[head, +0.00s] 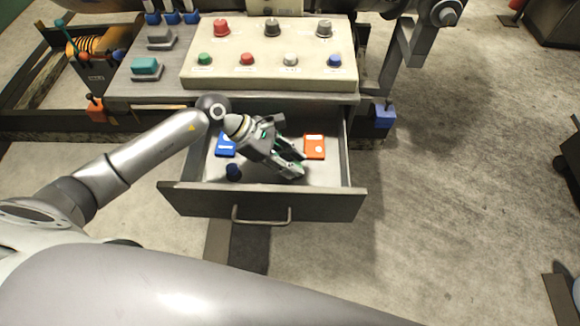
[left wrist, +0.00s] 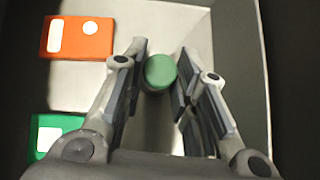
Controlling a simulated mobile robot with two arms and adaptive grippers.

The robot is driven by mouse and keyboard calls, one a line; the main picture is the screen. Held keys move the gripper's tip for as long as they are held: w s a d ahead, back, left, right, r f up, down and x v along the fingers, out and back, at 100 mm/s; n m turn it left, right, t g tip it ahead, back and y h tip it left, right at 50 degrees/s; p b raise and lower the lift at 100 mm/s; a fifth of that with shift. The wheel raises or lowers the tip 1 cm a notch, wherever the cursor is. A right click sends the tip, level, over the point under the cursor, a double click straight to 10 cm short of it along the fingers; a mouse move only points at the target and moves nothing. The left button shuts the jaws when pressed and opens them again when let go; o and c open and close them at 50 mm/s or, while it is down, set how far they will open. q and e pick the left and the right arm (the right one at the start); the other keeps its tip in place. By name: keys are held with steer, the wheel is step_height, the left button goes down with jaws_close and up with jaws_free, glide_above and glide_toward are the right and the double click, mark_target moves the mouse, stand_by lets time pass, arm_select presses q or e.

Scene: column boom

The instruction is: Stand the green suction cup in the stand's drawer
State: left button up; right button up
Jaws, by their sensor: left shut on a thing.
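The stand's drawer (head: 320,204) is pulled open in the head view. My left gripper (head: 296,162) reaches down into it, toward the right part of its floor. In the left wrist view my left gripper (left wrist: 162,58) is shut on the green suction cup (left wrist: 160,72), whose round green end shows between the fingers. The cup's lower part is in shadow, so I cannot tell whether it touches the drawer floor. In the head view the gripper mostly hides the cup. My right gripper is not in view.
A panel with several coloured knobs (head: 270,76) sits above the drawer.

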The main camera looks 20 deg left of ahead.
arm_select(q)
steer(key=shift+f, duration=0.95)
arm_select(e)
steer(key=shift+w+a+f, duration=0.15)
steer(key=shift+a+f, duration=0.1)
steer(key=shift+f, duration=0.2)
arm_select(q)
steer(key=shift+f, duration=0.1)
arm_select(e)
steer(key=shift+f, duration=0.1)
arm_select(q)
steer(key=o, duration=0.9)
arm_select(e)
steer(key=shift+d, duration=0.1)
